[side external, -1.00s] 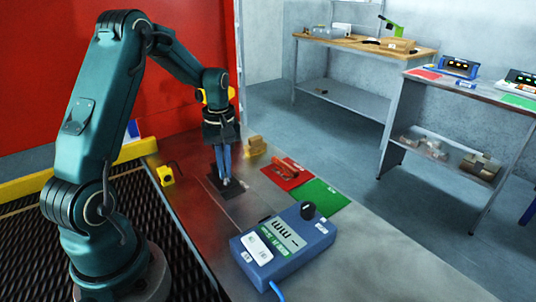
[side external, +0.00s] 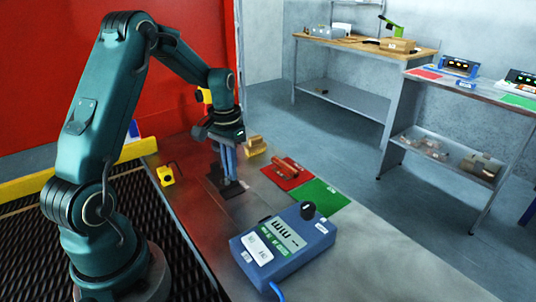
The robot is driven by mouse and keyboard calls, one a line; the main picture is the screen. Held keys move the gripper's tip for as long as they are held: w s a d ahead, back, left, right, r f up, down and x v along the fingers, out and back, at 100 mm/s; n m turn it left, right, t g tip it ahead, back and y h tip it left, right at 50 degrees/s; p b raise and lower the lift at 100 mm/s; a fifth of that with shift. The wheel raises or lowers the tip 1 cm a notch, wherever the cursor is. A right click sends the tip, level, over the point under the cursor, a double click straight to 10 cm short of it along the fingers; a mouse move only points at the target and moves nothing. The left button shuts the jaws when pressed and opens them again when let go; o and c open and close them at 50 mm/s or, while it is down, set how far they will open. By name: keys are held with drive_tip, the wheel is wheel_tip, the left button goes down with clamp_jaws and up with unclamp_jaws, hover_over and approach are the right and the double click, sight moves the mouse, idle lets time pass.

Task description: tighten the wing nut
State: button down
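My gripper (side external: 230,181) points straight down over a small dark plate (side external: 232,191) on the metal table. Its blue-grey fingers reach down to the plate and look close together. The wing nut cannot be made out; it is too small or hidden at the fingertips. Whether the fingers are shut on something there, I cannot tell.
A blue meter box (side external: 283,246) with a black knob stands in front on the table (side external: 372,238). A red mat (side external: 284,181) with orange-red pieces and a green mat (side external: 320,196) lie right of my gripper. Small tan blocks (side external: 255,145) and a yellow block (side external: 166,175) stand nearby.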

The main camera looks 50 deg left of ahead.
drive_tip(key=shift+s+d+f+m, duration=0.1)
drive_tip(key=shift+s+d+m, duration=0.15)
drive_tip(key=shift+m, duration=0.65)
drive_tip(key=shift+a, duration=0.1)
drive_tip(key=c, duration=0.9)
unclamp_jaws()
drive_tip(key=shift+c, duration=0.2)
drive_tip(key=shift+w+r, duration=0.1)
drive_tip(key=shift+r, duration=2.5)
